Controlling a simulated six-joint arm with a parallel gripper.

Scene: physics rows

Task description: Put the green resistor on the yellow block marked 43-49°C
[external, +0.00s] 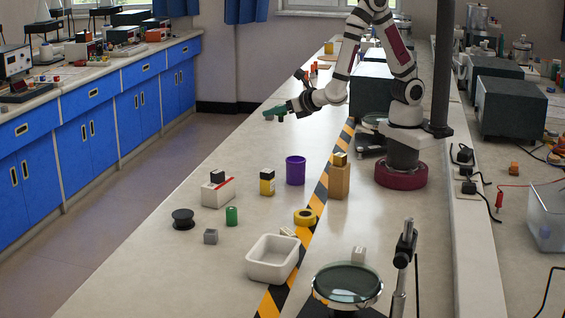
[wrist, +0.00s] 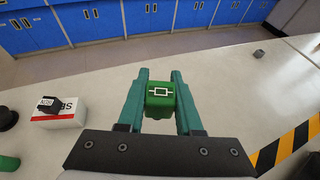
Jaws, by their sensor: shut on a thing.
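My gripper (wrist: 160,92) has teal fingers and is shut on the green resistor (wrist: 161,94), a green block with a white resistor symbol on its face. In the external view my gripper (external: 273,113) is held up above the far part of the bench. The green resistor there is small and hard to separate from the fingers. A yellow block with a black top (external: 267,183) stands on the bench in the external view, nearer the camera than my gripper. Its label is too small to read, so I cannot tell whether it says 43-49°C.
Near the yellow block stand a purple cup (external: 295,171), a tan block with a small box on top (external: 339,182), a white block (external: 217,192), a green cylinder (external: 231,216) and a yellow tape roll (external: 304,217). A white tray (external: 272,272) lies closer.

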